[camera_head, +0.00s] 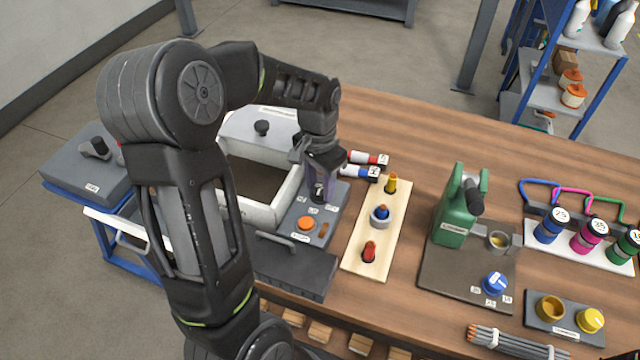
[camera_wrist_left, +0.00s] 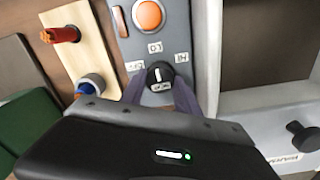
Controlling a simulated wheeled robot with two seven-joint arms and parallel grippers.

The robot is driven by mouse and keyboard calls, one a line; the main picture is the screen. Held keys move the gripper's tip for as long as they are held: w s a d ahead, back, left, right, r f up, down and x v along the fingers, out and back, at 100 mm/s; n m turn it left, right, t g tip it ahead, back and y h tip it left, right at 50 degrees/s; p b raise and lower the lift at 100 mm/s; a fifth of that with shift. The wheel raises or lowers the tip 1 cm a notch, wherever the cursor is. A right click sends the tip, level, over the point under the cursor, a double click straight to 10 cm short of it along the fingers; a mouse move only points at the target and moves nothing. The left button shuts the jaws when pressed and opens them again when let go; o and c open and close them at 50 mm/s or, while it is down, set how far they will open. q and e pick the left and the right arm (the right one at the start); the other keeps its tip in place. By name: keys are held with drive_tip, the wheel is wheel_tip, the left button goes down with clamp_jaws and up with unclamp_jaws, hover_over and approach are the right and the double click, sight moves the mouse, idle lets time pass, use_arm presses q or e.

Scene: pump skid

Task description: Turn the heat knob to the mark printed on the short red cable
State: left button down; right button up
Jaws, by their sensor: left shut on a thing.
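The gripper mostly hides the knob in the head view. A short white-and-red piece with a tag (camera_head: 368,158) lies behind the panel; whether it is the red cable, and its print, I cannot tell. My right gripper is out of view.
An orange button (camera_head: 306,223) is on the panel. A wooden board (camera_head: 374,232) with coloured pegs stands to its right.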

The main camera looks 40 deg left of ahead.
sight(319, 188)
use_arm(q)
drive_tip(key=shift+m, duration=0.3)
drive_tip(key=c, duration=0.9)
unclamp_jaws()
wheel_tip(319, 188, up, 8)
drive_tip(key=shift+f, duration=0.1)
drive_tip(key=shift+a, duration=0.1)
idle(0.3)
